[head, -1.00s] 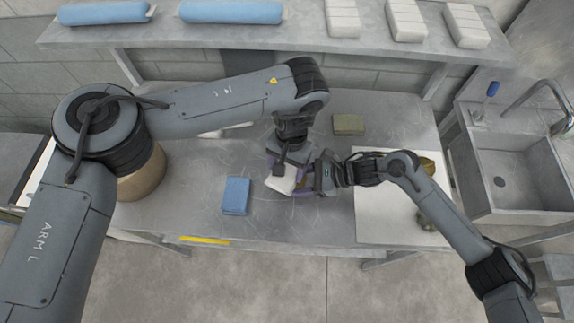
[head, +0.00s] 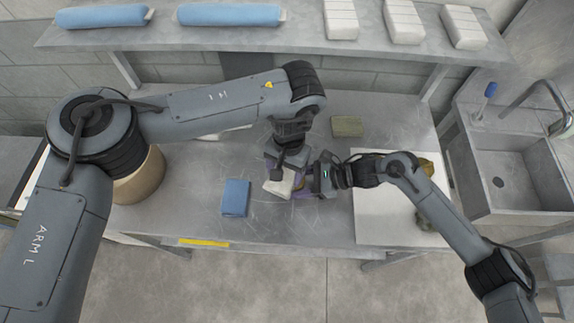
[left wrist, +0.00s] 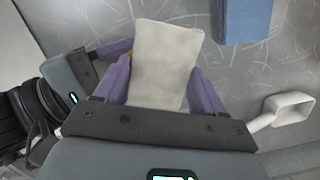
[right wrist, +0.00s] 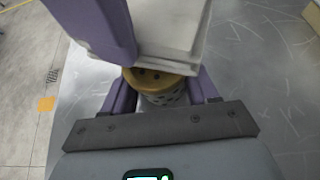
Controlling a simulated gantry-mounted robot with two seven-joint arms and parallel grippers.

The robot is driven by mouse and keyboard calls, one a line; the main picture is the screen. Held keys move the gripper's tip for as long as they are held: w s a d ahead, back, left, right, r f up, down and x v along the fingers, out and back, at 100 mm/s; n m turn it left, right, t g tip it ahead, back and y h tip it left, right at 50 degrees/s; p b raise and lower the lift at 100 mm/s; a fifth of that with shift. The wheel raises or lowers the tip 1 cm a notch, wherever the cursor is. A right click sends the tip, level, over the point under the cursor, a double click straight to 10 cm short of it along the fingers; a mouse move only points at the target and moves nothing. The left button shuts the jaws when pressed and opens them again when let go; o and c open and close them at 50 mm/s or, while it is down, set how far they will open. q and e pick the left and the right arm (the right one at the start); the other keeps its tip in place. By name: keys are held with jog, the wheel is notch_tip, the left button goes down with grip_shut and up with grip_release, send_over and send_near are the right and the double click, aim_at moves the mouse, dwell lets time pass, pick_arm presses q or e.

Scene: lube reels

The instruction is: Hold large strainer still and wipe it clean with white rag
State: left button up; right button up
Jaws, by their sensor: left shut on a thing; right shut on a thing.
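The white rag (head: 279,185) is shut in my left gripper (head: 283,174) above the middle of the metal table. It also hangs between the purple fingers in the left wrist view (left wrist: 165,62). My right gripper (right wrist: 163,95) is shut on the large strainer, whose yellow rim (right wrist: 160,82) and perforated metal body show between its fingers. In the right wrist view the rag (right wrist: 172,35) lies over the strainer's top and hides much of it; whether they touch is hard to tell. In the head view the grippers meet and hide the strainer.
A blue folded cloth (head: 235,197) lies left of the grippers. A green block (head: 347,126) lies behind. A white board (head: 400,232) with olive items is at right, before the sink (head: 520,170). A tan pot (head: 140,182) stands left. A white scoop (left wrist: 286,110) lies nearby.

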pick_arm(q)
jog(key=shift+w+d, duration=0.3)
jog(key=shift+w, duration=0.35)
jog(key=shift+w+d, duration=0.3)
jog(key=shift+w, duration=0.35)
jog(key=shift+s+a, duration=0.3)
jog(key=shift+s, duration=0.4)
jog(key=shift+s+a, duration=0.3)
jog(key=shift+s, duration=0.35)
jog(key=a+r, duration=0.5)
jog(key=r, duration=0.5)
jog(key=shift+a, duration=0.1)
dwell(0.7)
